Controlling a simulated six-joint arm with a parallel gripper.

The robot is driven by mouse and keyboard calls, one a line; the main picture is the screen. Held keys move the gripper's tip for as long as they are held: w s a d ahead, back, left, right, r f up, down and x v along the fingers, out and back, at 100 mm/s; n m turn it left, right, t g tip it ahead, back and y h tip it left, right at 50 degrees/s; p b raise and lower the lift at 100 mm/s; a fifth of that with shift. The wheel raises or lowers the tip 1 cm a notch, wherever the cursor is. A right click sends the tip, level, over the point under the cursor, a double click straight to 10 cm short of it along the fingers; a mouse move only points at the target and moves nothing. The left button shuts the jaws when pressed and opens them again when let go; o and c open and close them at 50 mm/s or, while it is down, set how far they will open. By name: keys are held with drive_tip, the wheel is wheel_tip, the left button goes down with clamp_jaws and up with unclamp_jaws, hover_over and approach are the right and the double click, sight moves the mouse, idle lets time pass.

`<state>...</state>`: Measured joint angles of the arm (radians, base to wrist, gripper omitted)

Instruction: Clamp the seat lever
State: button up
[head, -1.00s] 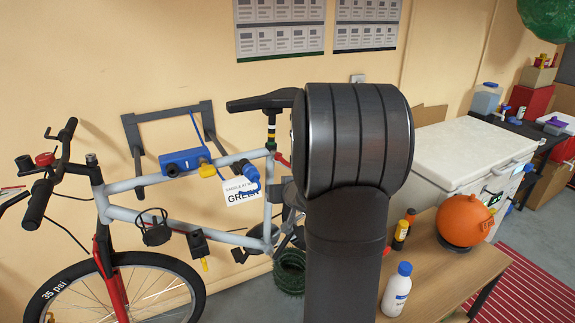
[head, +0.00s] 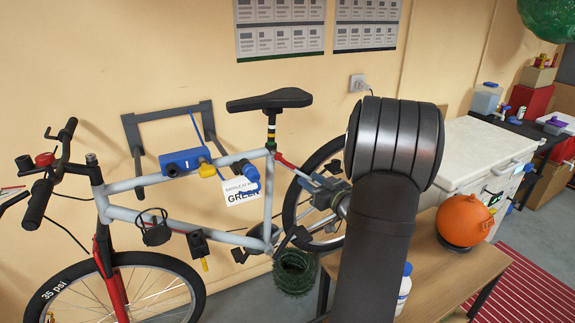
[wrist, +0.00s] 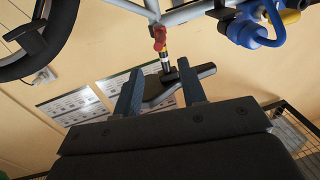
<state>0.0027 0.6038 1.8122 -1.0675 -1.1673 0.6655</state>
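The bicycle's red seat lever (head: 286,161) juts right and slightly down from the collar at the top of the seat tube. In the wrist view the red collar and lever (wrist: 159,40) show end-on, beyond my fingertips. The banded seat post (head: 271,132) rises to the black saddle (head: 269,100). My gripper (head: 308,183) is right of and below the lever, by the rear wheel. In the wrist view its two fingers (wrist: 160,85) are apart with nothing held. The saddle (wrist: 168,90) lies farther off behind them. Whether a finger touches the lever cannot be told.
A tag reading GREEN (head: 241,191) hangs left of the seat tube. A blue clamp (head: 185,161) sits on the top tube.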

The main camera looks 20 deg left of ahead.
sight(288, 162)
drive_tip(key=x, duration=1.2)
clamp_jaws()
